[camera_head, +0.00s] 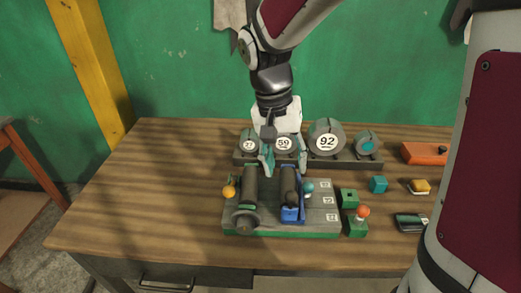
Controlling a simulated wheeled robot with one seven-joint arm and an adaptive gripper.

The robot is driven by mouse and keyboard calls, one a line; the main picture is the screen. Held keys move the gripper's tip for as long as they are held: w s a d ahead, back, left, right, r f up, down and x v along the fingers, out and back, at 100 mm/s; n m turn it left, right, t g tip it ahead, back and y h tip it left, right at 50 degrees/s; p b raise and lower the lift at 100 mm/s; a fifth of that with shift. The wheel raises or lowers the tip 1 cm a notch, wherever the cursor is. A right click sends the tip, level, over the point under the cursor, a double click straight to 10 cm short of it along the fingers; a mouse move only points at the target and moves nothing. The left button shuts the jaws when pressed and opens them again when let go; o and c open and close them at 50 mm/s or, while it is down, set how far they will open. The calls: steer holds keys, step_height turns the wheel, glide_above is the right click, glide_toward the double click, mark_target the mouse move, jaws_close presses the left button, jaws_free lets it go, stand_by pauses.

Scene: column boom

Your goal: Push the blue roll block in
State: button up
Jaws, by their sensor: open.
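The blue roll block (292,213) sits on the right part of a dark grey fixture (320,218) with a green front edge. A dark cylinder lies along the top of the block, and a teal knob (308,187) stands at its right. My gripper (284,172) is open and points down just behind the block. Its teal left finger is above a dark roller (250,190), and its right finger reaches toward the teal knob. I cannot tell whether either finger touches anything.
Behind stands a dark rack with round numbered pieces, the largest marked 92 (327,140). An orange knob (229,192) is at the fixture's left. The table's left side is clear.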

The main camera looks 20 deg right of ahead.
mark_target(291, 192)
steer(key=f, duration=0.3)
steer(key=d+f, duration=0.1)
steer(key=f, duration=0.2)
steer(key=s+f, duration=0.1)
steer(key=f, duration=0.2)
steer(key=shift+d+f, duration=0.3)
steer(key=shift+d, duration=0.1)
jaws_close()
